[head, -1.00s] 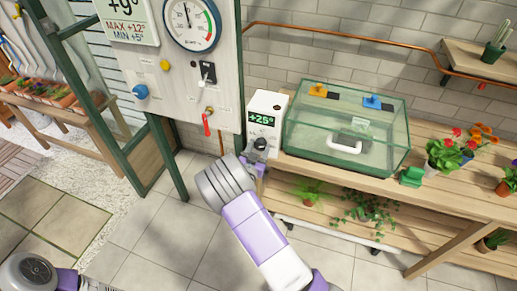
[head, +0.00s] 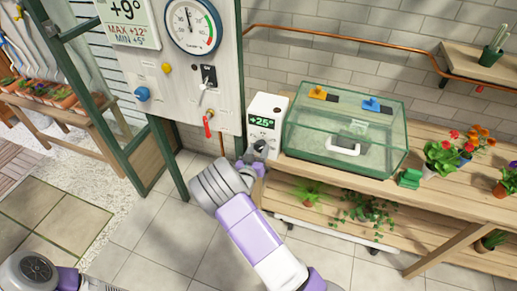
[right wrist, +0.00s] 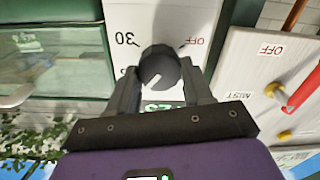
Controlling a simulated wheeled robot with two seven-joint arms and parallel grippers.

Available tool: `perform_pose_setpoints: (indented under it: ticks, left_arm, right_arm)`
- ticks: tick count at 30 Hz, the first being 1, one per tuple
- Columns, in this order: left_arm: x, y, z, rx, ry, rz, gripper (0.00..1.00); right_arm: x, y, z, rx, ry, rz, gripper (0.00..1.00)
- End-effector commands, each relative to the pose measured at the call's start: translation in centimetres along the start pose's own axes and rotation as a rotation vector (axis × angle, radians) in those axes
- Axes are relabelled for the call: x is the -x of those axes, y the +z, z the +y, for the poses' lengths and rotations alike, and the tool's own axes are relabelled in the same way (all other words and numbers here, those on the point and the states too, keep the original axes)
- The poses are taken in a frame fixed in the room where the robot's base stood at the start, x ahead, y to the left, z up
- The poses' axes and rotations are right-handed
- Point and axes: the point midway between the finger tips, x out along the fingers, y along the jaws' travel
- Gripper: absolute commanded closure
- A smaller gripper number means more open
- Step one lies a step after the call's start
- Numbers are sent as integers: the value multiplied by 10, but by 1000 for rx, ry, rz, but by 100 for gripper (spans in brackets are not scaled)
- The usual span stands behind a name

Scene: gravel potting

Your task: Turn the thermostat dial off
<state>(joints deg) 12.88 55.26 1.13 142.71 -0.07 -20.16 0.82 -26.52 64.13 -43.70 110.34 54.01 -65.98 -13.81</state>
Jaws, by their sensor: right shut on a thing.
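The thermostat (head: 267,106) is a white box at the left end of the wooden bench, with a lit +25° display (head: 262,122). Its dark round dial (right wrist: 158,66) is on the lower front, with a white pointer line. In the right wrist view, upside down, the line points to the lower left, away from the OFF mark at the dial's upper right and the 30 mark at its upper left. My right gripper (right wrist: 160,88) is shut on the dial, one finger on each side. In the head view, the hand partly hides the dial. My left gripper is out of view.
A glass propagator (head: 345,130) stands right beside the thermostat. A control panel (head: 180,75) with a gauge, a switch and a red-handled valve (head: 208,123) is to the left. Potted flowers (head: 445,150) stand on the bench's right. The tiled floor in front is clear.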

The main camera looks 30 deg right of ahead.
Motion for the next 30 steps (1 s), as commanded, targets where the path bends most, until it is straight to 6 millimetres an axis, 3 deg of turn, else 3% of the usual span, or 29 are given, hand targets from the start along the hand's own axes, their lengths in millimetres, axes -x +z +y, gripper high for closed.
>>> perform_pose_setpoints:
  ticks: [30]
  left_arm:
    - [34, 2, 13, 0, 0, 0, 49]
  right_arm:
    - [0, 1, -3, 968, 3, -25, 80]
